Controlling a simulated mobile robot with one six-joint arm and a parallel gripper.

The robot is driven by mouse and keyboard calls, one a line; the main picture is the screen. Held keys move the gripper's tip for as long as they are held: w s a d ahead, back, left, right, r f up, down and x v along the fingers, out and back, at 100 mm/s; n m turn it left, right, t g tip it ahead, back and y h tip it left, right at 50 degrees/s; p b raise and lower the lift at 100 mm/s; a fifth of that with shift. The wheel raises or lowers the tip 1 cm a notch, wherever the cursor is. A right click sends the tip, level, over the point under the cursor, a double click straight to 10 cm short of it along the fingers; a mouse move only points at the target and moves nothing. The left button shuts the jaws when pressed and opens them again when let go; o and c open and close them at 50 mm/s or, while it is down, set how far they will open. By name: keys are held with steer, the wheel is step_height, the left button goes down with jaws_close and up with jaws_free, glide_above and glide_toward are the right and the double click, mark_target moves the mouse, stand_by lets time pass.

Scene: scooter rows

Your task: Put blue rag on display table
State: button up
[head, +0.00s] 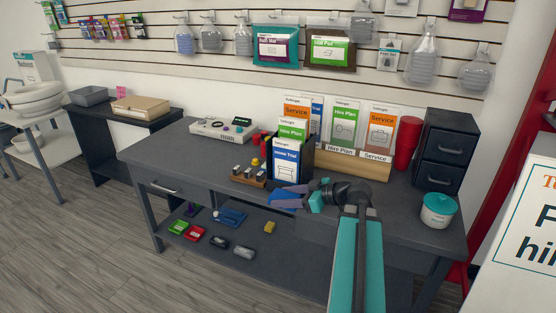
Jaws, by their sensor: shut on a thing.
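My gripper (294,196) reaches leftward over the front of a long dark table (400,217), its arm rising from the bottom of the view. It is shut on a small blue cloth-like thing, which I take as the blue rag (283,204). The rag is at the fingertips, just in front of the leaflet holder. I cannot tell whether it touches the tabletop. A lower dark table (90,106) stands to the left; which table is the display table is not marked.
The dark table holds a leaflet holder (307,158), a wooden leaflet stand (352,165), a drawer unit (446,150), a teal-lidded tub (437,211) and a white device (222,130). Small items, including a blue one (230,217), lie on its lower shelf. Floor is clear at left.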

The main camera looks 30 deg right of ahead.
steer(key=shift+v, duration=1.3)
steer(key=shift+f, duration=0.1)
steer(key=s+d, duration=0.1)
steer(key=d, duration=0.4)
steer(key=s+d+f, duration=0.1)
steer(key=d, duration=0.4)
steer(key=s+d, duration=0.2)
steer(key=d, duration=0.3)
steer(key=shift+d+f, duration=0.25)
steer(key=shift+f, duration=1.75)
steer(key=shift+f, duration=0.15)
